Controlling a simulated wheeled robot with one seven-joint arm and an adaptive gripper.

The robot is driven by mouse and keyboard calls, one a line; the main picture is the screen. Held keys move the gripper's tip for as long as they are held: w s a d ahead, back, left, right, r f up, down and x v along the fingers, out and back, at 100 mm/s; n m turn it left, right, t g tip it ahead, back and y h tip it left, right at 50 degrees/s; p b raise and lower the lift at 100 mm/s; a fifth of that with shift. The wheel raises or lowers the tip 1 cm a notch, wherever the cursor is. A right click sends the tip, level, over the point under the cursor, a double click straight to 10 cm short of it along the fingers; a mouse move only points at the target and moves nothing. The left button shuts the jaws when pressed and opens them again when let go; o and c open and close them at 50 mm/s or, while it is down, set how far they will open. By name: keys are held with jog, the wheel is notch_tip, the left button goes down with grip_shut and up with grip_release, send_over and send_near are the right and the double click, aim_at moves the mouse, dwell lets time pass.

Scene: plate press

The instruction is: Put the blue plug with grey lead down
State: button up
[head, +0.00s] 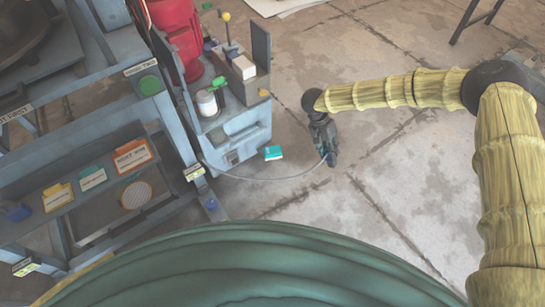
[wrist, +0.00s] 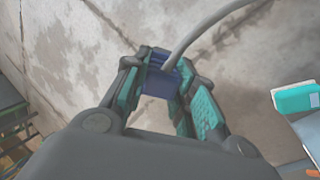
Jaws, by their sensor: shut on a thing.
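In the wrist view, my gripper (wrist: 162,68) is shut on the blue plug (wrist: 158,83), which sits between its teal-padded fingers. The grey lead (wrist: 197,32) leaves the plug and curves toward the top right. In the head view, my gripper (head: 329,158) hangs pointing down over open concrete floor, right of the grey-blue cabinet. The grey lead (head: 262,179) sags from the cabinet's lower front across to the gripper. The plug is mostly hidden by the fingers there. I cannot tell the exact height of the plug above the floor.
The cabinet (head: 240,135) carries a white jar (head: 207,103), a green handle and a white box (head: 244,67). A teal box (head: 273,153) is beside it. A press frame with coloured label cards (head: 132,155) stands at left. The concrete floor (head: 395,180) around the gripper is clear.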

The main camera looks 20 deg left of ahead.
jog(key=w+a+f+m+y+b, duration=0.4)
jog(key=a+f+m+b, duration=0.1)
jog(key=f+m+b, duration=0.15)
jog(key=m+t+b, duration=0.2)
jog(key=m+b, duration=0.5)
jog(key=b, duration=0.9)
send_over(273, 150)
jog(key=shift+n+y, duration=0.25)
jog(key=shift+y, duration=0.15)
notch_tip(273, 150, down, 5)
jog(key=shift+w+a+f, duration=0.1)
jog(key=shift+a+f, duration=0.05)
jog(key=shift+f, duration=0.05)
jog(key=shift+p, duration=0.3)
jog(key=shift+f+p, duration=0.5)
jog(key=o, duration=1)
jog(key=shift+f, duration=0.1)
